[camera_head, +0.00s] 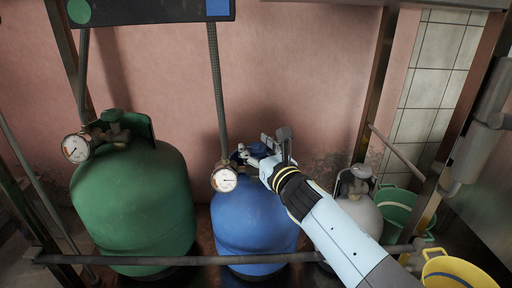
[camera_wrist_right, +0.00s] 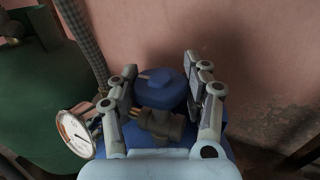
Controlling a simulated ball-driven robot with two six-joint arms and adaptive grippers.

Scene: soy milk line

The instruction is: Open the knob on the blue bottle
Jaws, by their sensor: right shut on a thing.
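The blue bottle (camera_head: 253,222) stands upright in the middle of the head view, with a round gauge (camera_head: 224,179) at its valve. Its blue knob (camera_wrist_right: 160,89) shows in the right wrist view, on top of a metal valve. My right gripper (camera_head: 275,146) comes in from the right at the top of the bottle. In the right wrist view its two fingers (camera_wrist_right: 163,85) stand on either side of the knob, shut on it. In the head view the gripper partly hides the knob. My left gripper is not in view.
A green bottle (camera_head: 132,205) with its own gauge (camera_head: 76,148) stands at the left, and a grey bottle (camera_head: 361,207) at the right behind my arm. A metal bar (camera_head: 150,260) runs across the front. Green and yellow buckets (camera_head: 452,272) stand at the right.

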